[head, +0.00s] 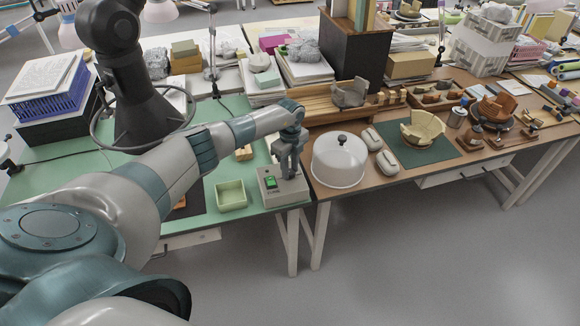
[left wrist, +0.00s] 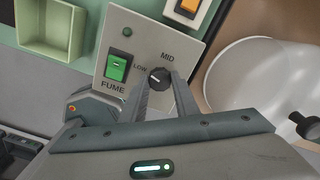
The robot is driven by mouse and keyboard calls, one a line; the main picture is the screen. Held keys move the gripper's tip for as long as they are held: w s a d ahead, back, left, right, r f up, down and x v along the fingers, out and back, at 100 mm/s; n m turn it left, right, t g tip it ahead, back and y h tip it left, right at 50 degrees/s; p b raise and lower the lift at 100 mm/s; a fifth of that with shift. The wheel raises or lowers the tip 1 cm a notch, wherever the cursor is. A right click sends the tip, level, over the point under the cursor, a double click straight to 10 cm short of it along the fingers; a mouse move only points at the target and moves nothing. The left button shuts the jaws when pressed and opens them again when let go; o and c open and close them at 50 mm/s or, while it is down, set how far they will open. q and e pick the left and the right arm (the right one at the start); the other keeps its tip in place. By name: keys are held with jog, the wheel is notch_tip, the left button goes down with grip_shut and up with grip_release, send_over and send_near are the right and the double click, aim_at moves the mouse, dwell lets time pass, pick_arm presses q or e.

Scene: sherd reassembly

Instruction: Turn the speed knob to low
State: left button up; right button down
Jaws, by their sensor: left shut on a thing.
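The grey control box (head: 280,187) stands at the front right corner of the green table. In the left wrist view its panel (left wrist: 140,35) carries a green lit switch (left wrist: 118,67) marked FUME and a small black speed knob (left wrist: 158,78). LOW is printed left of the knob and MID above it. A pale mark on the knob seems to lie on its left side; its exact direction is too small to tell. My left gripper (head: 289,176) reaches down over the box, its fingers shut on the knob. My right gripper is not in view.
A pale green tray (head: 231,195) stands left of the box. A clear dome with a black knob (head: 339,160) stands to its right on the brown table. A dark hood arm with a ring (head: 140,110) rises behind my arm. Floor in front is clear.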

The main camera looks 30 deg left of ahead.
aim_at(290, 171)
pick_arm(q)
jog(key=shift+n+p, duration=0.45)
jog(key=shift+n, duration=0.95)
jog(key=o, duration=1.1)
jog(key=shift+c, duration=0.2)
jog(key=shift+r, duration=0.1)
jog(key=shift+w+a+r, duration=0.1)
jog(key=shift+r, duration=0.7)
notch_tip(290, 171, up, 16)
jog(key=b, duration=0.5)
jog(key=shift+f, duration=0.2)
